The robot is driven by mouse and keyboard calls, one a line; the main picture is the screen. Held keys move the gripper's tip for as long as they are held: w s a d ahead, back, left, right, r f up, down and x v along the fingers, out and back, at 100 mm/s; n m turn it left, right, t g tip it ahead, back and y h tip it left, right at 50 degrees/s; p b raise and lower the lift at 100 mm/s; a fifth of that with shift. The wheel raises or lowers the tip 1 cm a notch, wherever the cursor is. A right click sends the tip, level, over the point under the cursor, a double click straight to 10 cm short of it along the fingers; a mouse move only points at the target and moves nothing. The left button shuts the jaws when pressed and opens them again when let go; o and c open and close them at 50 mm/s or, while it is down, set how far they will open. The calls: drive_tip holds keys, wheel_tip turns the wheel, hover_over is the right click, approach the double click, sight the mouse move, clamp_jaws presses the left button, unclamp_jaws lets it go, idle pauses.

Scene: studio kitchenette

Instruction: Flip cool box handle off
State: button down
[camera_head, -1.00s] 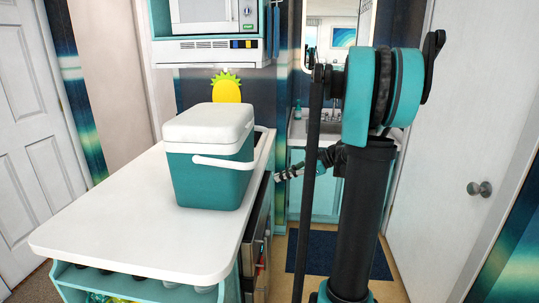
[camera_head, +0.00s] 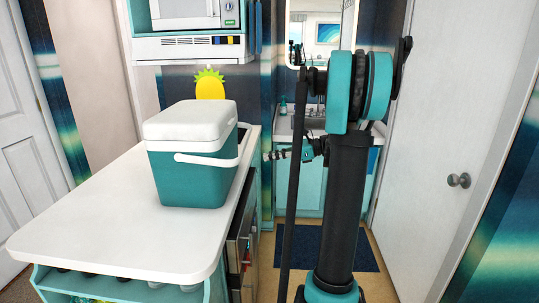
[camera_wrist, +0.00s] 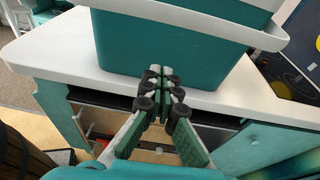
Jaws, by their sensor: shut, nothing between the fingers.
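The cool box (camera_head: 190,180) is teal with a white lid (camera_head: 190,122) and stands upright on the white counter. The lid looks closed. Its white handle (camera_head: 206,160) lies across the side facing me, below the lid. In the wrist view the cool box (camera_wrist: 170,45) fills the upper middle, and the handle (camera_wrist: 185,18) runs across its top. My gripper (camera_head: 270,156) is shut and empty, to the right of the box and apart from it in the head view. In the wrist view my gripper (camera_wrist: 160,72) points towards the lower part of the box, below the handle.
The white counter (camera_head: 110,215) has free room in front of the box. Drawers or an oven front (camera_head: 242,240) lie below its right edge. A microwave (camera_head: 185,12) hangs behind, a sink (camera_head: 300,124) stands at the back, and a white door (camera_head: 440,130) is at right.

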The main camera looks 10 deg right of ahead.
drive_tip(key=w+a+r, duration=0.2)
drive_tip(key=a, duration=0.4)
drive_tip(key=shift+a, duration=0.35)
drive_tip(key=shift+r, duration=0.2)
